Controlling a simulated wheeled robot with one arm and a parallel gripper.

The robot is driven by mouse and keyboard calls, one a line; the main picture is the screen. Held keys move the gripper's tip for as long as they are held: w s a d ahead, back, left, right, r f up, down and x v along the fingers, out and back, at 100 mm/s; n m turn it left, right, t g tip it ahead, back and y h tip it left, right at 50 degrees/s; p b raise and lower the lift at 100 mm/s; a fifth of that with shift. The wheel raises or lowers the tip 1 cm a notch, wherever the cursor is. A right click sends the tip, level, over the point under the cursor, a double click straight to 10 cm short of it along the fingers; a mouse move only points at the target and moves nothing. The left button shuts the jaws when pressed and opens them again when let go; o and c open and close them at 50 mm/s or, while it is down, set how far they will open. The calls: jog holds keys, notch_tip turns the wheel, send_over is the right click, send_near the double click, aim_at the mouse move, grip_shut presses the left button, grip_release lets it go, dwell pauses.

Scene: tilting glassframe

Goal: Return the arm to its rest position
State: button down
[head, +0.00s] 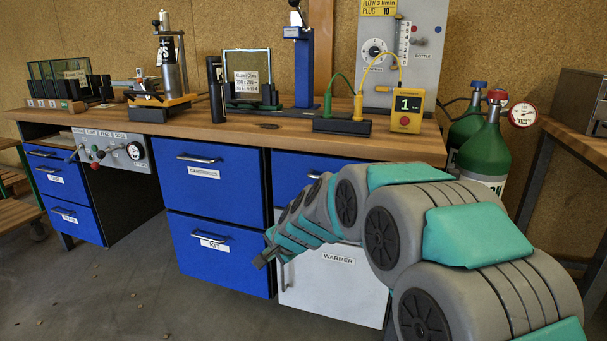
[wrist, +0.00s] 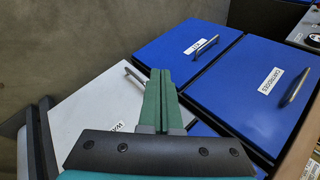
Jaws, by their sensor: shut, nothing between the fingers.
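My arm, grey with teal pads, reaches from the lower right of the head view toward the front of the workbench (head: 300,137). My gripper (head: 262,262) is low in front of the cabinets, beside the white warmer door (head: 335,288). In the wrist view my gripper (wrist: 160,75) shows as two green fingers pressed together, with nothing between them. Behind them in that view are the warmer door (wrist: 85,110) and its bar handle (wrist: 136,76). I cannot tell whether the fingertips touch anything.
Blue drawers labelled kit (head: 215,252) and cartridges (head: 210,182) are shut, left of the warmer. The bench top holds a glass frame (head: 247,78), a yellow meter (head: 407,110) and a black-and-orange press (head: 170,75). Green gas bottles (head: 487,150) stand at right.

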jog(key=s+d+n+g+h, duration=0.2)
jog(key=s+d, duration=0.7)
jog(key=s, duration=0.5)
jog(key=s+d+n+g+h, duration=0.1)
jog(key=s+d+n+g, duration=0.2)
jog(key=s+d, duration=0.6)
jog(key=s+d+f+n+g+h, duration=0.1)
jog(key=s+d, duration=0.8)
jog(key=s, duration=1)
jog(key=shift+s+n+g+h, duration=0.35)
jog(key=shift+n+g+h, duration=0.45)
jog(key=shift+n+g, duration=0.15)
